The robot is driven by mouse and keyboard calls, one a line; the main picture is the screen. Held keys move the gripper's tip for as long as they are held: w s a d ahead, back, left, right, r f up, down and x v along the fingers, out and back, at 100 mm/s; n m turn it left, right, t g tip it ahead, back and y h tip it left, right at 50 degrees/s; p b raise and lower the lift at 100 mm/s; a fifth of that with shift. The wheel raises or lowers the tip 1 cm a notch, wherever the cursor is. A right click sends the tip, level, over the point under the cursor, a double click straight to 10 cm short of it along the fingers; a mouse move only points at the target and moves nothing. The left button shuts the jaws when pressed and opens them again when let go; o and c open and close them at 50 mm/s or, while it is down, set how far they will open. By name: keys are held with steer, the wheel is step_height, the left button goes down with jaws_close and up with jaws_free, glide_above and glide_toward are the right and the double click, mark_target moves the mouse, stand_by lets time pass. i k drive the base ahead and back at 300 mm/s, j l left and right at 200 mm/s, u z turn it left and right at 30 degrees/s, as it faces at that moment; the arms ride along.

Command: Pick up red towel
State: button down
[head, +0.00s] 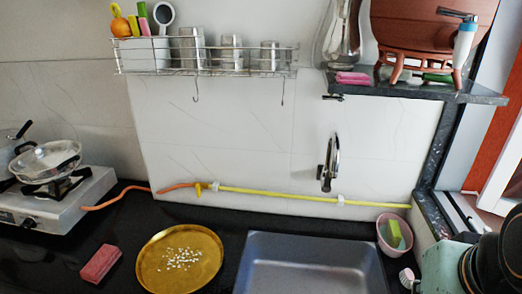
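A red, folded, block-like piece (101,263) that looks like the red towel lies on the dark counter at the lower left, left of the golden plate. A smaller pink folded piece (352,78) lies on the dark shelf at the upper right, next to the clay pot's stand. I cannot tell for certain which of the two is the towel. Nothing touches or covers the red piece. My gripper's fingers do not show in the head view.
A golden plate (150,263) with white bits stands beside the red piece. A steel stove (60,205) with pans is at the left, a sink (310,265) at the centre right. A pink bowl (393,240) holds a green-and-pink sponge. A wire rack (205,72) hangs above.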

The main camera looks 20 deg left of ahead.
mark_target(101, 263)
steer(key=u, duration=2.3)
